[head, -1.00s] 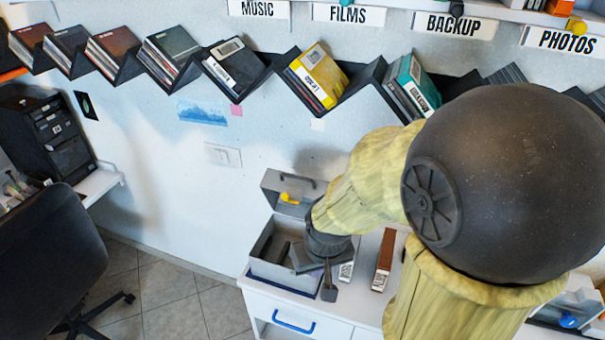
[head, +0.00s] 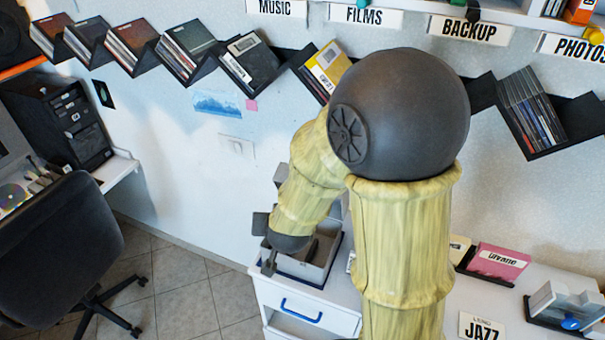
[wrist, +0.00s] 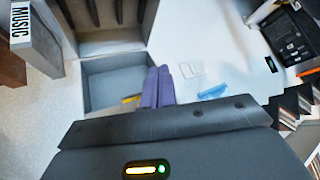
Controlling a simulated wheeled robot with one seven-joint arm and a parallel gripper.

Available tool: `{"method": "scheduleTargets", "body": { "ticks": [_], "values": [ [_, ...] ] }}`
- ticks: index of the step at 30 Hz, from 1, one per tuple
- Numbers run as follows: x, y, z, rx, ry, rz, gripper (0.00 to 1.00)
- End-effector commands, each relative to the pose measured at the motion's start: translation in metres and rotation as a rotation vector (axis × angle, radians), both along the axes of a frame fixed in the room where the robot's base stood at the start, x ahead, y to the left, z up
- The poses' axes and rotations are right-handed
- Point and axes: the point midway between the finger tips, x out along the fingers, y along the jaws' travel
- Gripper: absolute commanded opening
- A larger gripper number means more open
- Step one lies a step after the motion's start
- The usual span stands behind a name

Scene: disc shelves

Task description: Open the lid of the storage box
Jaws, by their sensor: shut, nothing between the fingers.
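The grey storage box (head: 317,272) stands on the white cabinet in the head view. Its lid (head: 282,174) stands up at the back, mostly hidden behind my arm. In the wrist view the box's inside (wrist: 112,46) with dark contents is at the top, and the lid's hollow inner side (wrist: 106,82) faces up towards the camera with a small yellow item (wrist: 131,99) at its edge.
A blue-handled drawer (head: 301,310) is below the box. A black chair (head: 60,240) stands at left. Zigzag shelves (head: 245,65) with discs run along the wall. Open floor lies left of the cabinet.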

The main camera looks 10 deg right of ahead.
Motion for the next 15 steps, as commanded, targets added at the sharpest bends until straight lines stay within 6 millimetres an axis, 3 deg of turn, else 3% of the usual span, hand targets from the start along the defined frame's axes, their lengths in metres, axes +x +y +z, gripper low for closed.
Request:
{"method": "scheduleTargets", "body": {
  "ticks": [7,15],
  "values": [
    [0.02,0.011,0.02,-0.057,-0.219,-0.195,0.0],
    [0.004,-0.001,0.045,-0.255,-0.413,-0.411,0.0]
  ]
}}
